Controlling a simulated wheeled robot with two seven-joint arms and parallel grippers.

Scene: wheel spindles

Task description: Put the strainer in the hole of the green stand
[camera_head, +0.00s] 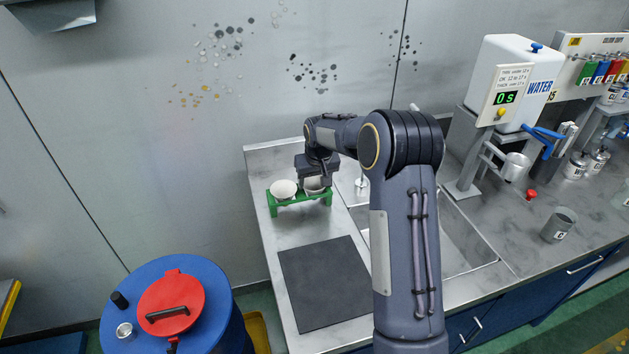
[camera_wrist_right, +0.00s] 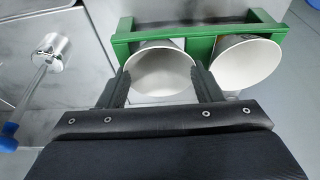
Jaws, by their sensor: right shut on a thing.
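The green stand (camera_head: 300,201) is on the metal counter at the back left of the sink; it also shows in the wrist view (camera_wrist_right: 196,46). My right gripper (camera_head: 317,181) is over its right part in the head view. In the wrist view its fingers (camera_wrist_right: 162,78) are on both sides of a white round cup, the strainer (camera_wrist_right: 160,72), which is at one place of the stand. I cannot tell whether it is fully seated. A second white cup (camera_head: 284,188) sits at the other place, and shows beside the fingers (camera_wrist_right: 246,64). My left gripper is out of view.
A dark mat (camera_head: 326,284) lies in front of the stand. The sink (camera_head: 452,244) is to the right, partly behind my arm. A water dispenser (camera_head: 515,82) and a grey cup (camera_head: 557,226) stand further right. A blue drum (camera_head: 222,325) is at the front left.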

